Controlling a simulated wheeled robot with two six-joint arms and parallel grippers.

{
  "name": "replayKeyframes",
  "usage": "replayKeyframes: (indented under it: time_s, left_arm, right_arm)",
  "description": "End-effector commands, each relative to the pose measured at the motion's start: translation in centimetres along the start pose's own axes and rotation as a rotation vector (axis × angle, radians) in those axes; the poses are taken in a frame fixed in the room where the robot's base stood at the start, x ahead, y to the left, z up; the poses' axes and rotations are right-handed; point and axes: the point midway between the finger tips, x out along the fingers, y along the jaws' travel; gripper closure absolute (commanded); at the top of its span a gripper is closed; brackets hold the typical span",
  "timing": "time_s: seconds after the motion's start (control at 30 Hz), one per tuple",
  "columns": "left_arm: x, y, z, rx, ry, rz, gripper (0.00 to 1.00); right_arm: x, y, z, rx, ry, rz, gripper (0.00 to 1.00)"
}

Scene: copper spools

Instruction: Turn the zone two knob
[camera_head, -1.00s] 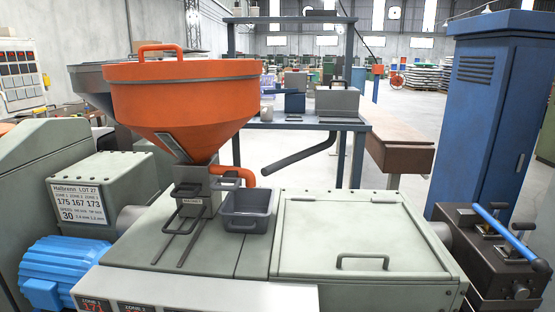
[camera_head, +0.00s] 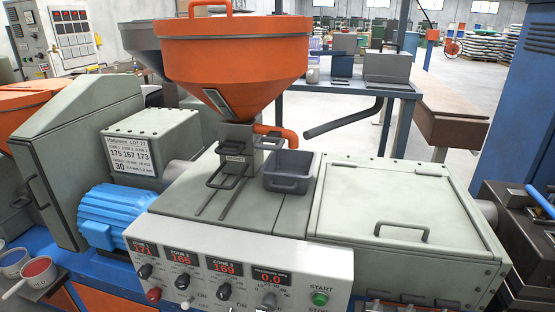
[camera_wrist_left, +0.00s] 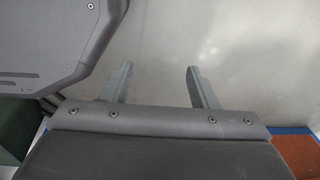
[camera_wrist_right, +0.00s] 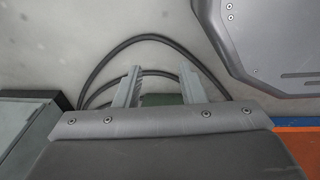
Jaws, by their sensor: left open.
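The zone two knob (camera_head: 182,281) is a small black knob on the white control panel (camera_head: 335,275), below the red zone 2 display (camera_head: 180,258), which seems to read 165. Similar knobs sit to each side, under zone 1 (camera_head: 145,271) and zone 3 (camera_head: 224,291). Neither gripper shows in the head view, so their distance from the knob cannot be told. In the left wrist view my left gripper (camera_wrist_left: 158,67) is open and empty above a grey floor. In the right wrist view my right gripper (camera_wrist_right: 160,67) has its fingers apart and empty, with dark cable behind.
A card (camera_head: 132,154) reads 175, 167, 173 for the zones. A red knob (camera_head: 153,295) and a green start button (camera_head: 320,298) are on the panel. An orange hopper (camera_head: 240,60) and grey bin (camera_head: 290,175) stand behind. Cups (camera_head: 35,270) sit at lower left.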

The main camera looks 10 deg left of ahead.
Motion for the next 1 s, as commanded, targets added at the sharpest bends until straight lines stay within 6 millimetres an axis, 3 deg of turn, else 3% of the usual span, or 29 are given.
replayKeyframes:
  time_s: [0.17, 0.27, 0.37, 0.47, 0.6, 0.73, 0.87, 1.0]
  left_arm:
    - [0.1, -0.3, -0.1, -0.001, 0.008, -0.003, 0.46]
    - [0.4, -1.0, -2.5, -0.010, 0.087, -0.012, 0.46]
    - [0.2, -2.4, -7.4, -0.027, 0.255, -0.024, 0.46]
    - [-1.5, -4.1, -14.0, -0.046, 0.491, -0.034, 0.46]
    - [-6.6, -5.8, -22.5, -0.061, 0.840, -0.025, 0.46]
    - [-13.4, -6.5, -28.4, -0.061, 1.160, 0.007, 0.46]
    - [-21.1, -6.5, -31.8, -0.047, 1.457, 0.062, 0.46]
    - [-28.0, -5.9, -33.1, -0.027, 1.697, 0.126, 0.46]
  right_arm:
    - [0.1, 0.2, 0.0, -0.001, 0.000, 0.002, 0.64]
    - [0.7, 0.1, -0.1, 0.000, 0.000, 0.002, 0.64]
    - [1.8, 0.0, -0.3, 0.000, 0.001, 0.002, 0.64]
    - [3.1, -0.1, -0.5, 0.001, 0.000, 0.003, 0.64]
    - [4.7, -0.2, -0.8, 0.002, -0.002, 0.004, 0.64]
    - [6.1, -0.2, -1.1, 0.002, -0.003, 0.005, 0.64]
    - [7.3, -0.3, -1.4, 0.003, -0.005, 0.006, 0.64]
    - [8.2, -0.3, -1.7, 0.003, -0.007, 0.007, 0.64]
